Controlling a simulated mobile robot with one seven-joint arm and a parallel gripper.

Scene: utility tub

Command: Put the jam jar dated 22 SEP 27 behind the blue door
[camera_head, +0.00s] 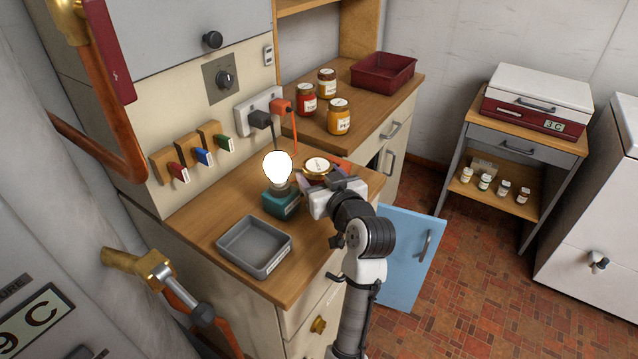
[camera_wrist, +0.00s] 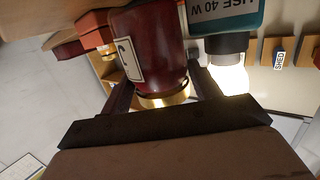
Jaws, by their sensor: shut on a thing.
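A dark red jam jar with a gold lid (camera_head: 317,164) is at the right side of the front worktop. My gripper (camera_head: 322,189) is shut on this jar; in the wrist view the jar (camera_wrist: 150,45) sits between the two fingers (camera_wrist: 162,92), near its gold lid. Its white label shows edge-on and no date is readable. In the head view my gripper hides much of the jar, so I cannot tell whether its base touches the worktop. The blue door (camera_head: 402,262) stands swung open low by the cabinet, with a grey handle; the space behind it is mostly hidden by my arm.
A lit bulb (camera_head: 278,168) on a teal box (camera_head: 281,201) stands close left of the jar. A grey tray (camera_head: 236,262) lies at the front. Three jars, one red (camera_head: 306,100) and two amber (camera_head: 339,118), stand farther back near a dark red bin (camera_head: 384,88). Floor at right is clear.

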